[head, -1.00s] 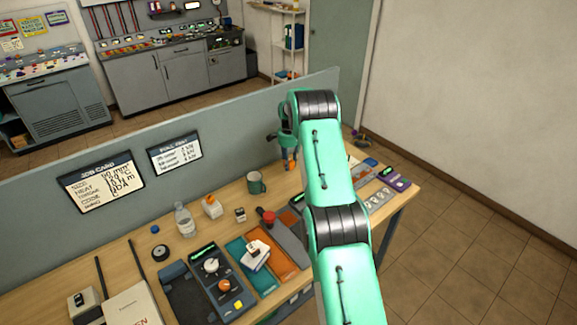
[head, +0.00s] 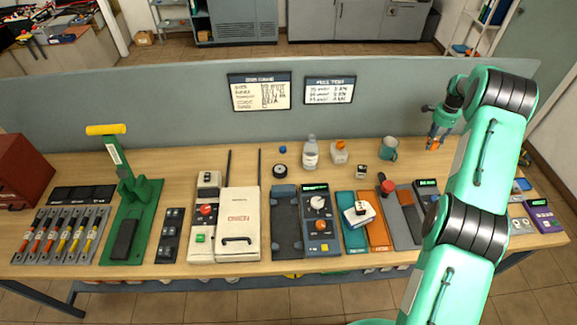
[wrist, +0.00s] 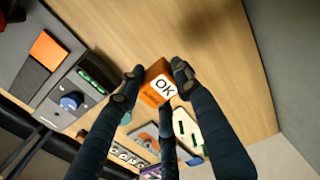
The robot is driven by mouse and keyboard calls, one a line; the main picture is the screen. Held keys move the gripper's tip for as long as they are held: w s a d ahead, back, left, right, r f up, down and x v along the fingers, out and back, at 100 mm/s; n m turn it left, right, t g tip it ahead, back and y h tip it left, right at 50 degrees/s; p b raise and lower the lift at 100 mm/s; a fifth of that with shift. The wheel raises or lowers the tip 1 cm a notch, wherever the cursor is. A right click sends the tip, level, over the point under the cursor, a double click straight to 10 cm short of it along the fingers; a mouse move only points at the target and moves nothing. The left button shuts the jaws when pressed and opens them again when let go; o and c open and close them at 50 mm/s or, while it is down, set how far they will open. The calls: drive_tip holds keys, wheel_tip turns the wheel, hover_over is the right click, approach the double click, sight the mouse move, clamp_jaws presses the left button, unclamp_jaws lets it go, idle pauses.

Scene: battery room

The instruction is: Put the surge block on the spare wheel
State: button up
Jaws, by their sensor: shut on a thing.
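My gripper (head: 436,140) is at the back right of the bench, right of the green mug. In the wrist view my gripper (wrist: 158,78) is shut on an orange block (wrist: 153,97) with a white "OK" label. The small print under the label is too blurred to read, so I cannot confirm it as the surge block. Only a bit of orange shows between the fingers in the head view. The spare wheel (head: 280,172), a small black wheel with a pale hub, lies on the bench left of the bottle, apart from my gripper.
The bottle (head: 310,153), a white block with an orange top (head: 340,152), a small black-and-white block (head: 361,172) and the mug (head: 388,149) stand between wheel and gripper. A blue cap (head: 283,150) lies behind the wheel. The grey partition (head: 190,105) runs along the back.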

drive_tip(key=r, duration=0.4)
drive_tip(key=shift+w+a, duration=0.1)
drive_tip(key=shift+a, duration=0.3)
drive_tip(key=s+a+n+p, duration=0.3)
drive_tip(key=a+n, duration=0.8)
drive_tip(key=a, duration=3.4)
drive_tip(key=s+a+n, duration=0.6)
drive_tip(key=s+a, duration=0.9)
drive_tip(key=a, duration=0.4)
wheel_tip(320, 180, down, 6)
drive_tip(key=shift+w+d+f, duration=0.15)
drive_tip(key=shift+f, duration=0.1)
drive_tip(key=p, duration=0.2)
hover_over(279, 169)
drive_tip(key=shift+f, duration=0.75)
